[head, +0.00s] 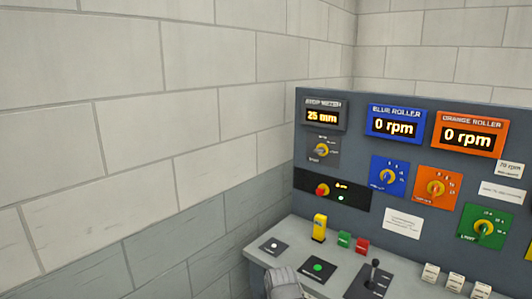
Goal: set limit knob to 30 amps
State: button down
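A yellow knob (484,229) sits on a green plate (466,235) at the right of the upright panel. The plate's lettering looks like LIMIT, with small numbers around the dial too blurred to read. The knob's exact setting cannot be told. A grey rounded part at the bottom edge, over the front of the desk, looks like my gripper (284,282). It is well to the left of and below the green plate, apart from the knob. Its fingers cannot be made out, so whether it is open or shut is unclear.
The panel (350,220) also bears a blue knob plate (389,176), an orange knob plate (437,187) and displays reading 25 mm and 0 rpm. On the desk stand a yellow block (319,228), a black lever (374,272) and several buttons. A block wall (130,130) closes the left.

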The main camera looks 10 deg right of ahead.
aim_at(483, 228)
jog(key=z, duration=2.15)
